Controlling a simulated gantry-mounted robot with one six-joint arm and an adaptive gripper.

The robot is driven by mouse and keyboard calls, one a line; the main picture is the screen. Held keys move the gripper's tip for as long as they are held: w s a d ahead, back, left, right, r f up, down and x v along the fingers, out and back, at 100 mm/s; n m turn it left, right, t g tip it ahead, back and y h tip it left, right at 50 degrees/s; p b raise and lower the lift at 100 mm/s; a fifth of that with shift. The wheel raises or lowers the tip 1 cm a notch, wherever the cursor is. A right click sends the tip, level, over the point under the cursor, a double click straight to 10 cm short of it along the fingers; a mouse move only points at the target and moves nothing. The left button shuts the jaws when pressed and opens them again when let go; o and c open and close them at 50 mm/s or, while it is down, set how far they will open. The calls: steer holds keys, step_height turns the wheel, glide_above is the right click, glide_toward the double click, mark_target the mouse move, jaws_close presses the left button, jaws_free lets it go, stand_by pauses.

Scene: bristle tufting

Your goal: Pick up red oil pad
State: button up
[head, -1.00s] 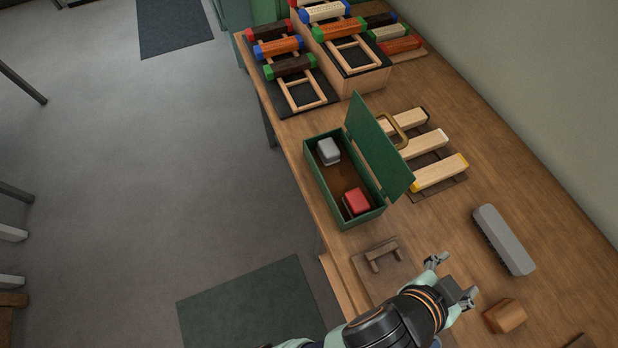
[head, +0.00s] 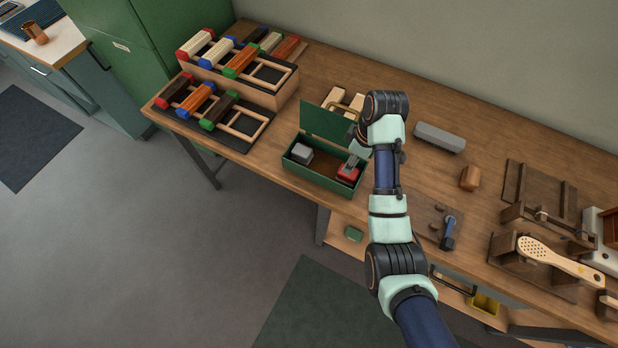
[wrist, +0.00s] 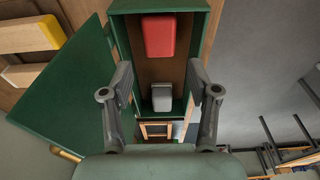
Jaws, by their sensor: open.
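The red oil pad (head: 347,173) lies in the right end of an open green box (head: 311,181) on the workbench. In the wrist view the red pad (wrist: 159,37) is at the top, beyond my fingertips. My gripper (head: 352,162) is over the right end of the box, close to the pad and partly covering it. In the wrist view my gripper (wrist: 160,78) has its two fingers spread apart with nothing between them. Whether a finger touches the pad cannot be told. A grey block (head: 302,152) lies in the left end of the box.
The box's green lid (head: 325,121) stands open along the back. Wooden blocks (head: 334,97) lie behind it. Racks with coloured rollers (head: 205,105) stand to the left. A long grey brush (head: 440,137) and a brown block (head: 470,178) lie to the right. Bare bench lies between them.

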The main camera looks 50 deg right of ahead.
steer(key=shift+f, duration=0.1)
step_height(320, 180, down, 2)
steer(key=shift+d+f+b, duration=0.1)
steer(key=shift+d+b, duration=0.05)
steer(key=shift+b, duration=0.35)
step_height(320, 180, down, 6)
steer(key=shift+r+b, duration=0.15)
steer(key=shift+b, duration=0.95)
steer(key=shift+w+r, duration=0.1)
steer(key=c, duration=0.9)
steer(key=shift+r, duration=0.1)
step_height(320, 180, up, 20)
steer(key=p, duration=1.3)
